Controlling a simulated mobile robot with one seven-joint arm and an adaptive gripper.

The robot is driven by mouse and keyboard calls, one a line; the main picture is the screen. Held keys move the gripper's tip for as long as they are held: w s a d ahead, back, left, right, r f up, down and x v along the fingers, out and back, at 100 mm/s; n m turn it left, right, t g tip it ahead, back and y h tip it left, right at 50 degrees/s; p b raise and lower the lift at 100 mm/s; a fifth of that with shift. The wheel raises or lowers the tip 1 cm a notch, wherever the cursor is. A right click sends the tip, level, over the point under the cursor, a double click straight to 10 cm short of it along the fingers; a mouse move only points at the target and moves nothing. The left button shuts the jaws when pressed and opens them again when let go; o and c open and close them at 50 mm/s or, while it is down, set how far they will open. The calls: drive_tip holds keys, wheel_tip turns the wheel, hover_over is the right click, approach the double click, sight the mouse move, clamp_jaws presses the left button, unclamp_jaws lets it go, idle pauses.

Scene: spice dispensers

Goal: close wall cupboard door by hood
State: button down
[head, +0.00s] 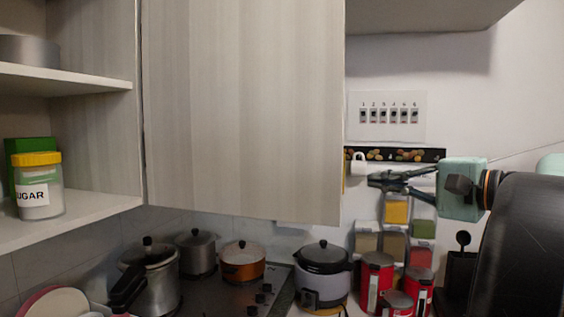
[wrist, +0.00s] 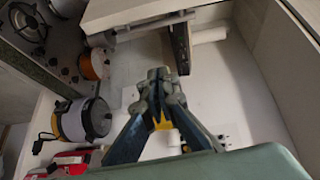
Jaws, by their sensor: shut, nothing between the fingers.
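The pale wood-grain cupboard door (head: 240,110) fills the upper middle of the head view. Its lower edge slopes down to the right, so its right side seems nearer me and it appears swung out. My gripper (head: 372,180) is right of the door's free edge, near its lower part, with its fingers pointing left. The fingers are shut and empty. In the wrist view the gripper (wrist: 158,78) shows closed fingertips below a pale panel (wrist: 130,12); I cannot tell whether that panel is the door. No hood is clearly visible.
Open shelves at left hold a sugar jar (head: 38,188) and a grey pot (head: 28,49). Below are a hob (head: 222,293) with pots, a cooker (head: 323,275) and red canisters (head: 377,280). A white padlock-shaped item (head: 358,165) is close to my fingertips.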

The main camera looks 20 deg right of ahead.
sight(335, 170)
drive_tip(key=shift+t, duration=0.4)
drive_tip(key=w+a+p, duration=0.1)
drive_tip(key=w+a, duration=0.1)
drive_tip(key=w+a+r+p, duration=0.1)
drive_tip(key=w+a, duration=0.1)
drive_tip(key=w+a+p, duration=0.1)
drive_tip(key=w+a, duration=0.1)
drive_tip(key=shift+w+a+r, duration=0.2)
drive_tip(key=shift+a+r, duration=0.1)
drive_tip(key=shift+a, duration=0.05)
drive_tip(key=shift+s+a, duration=0.15)
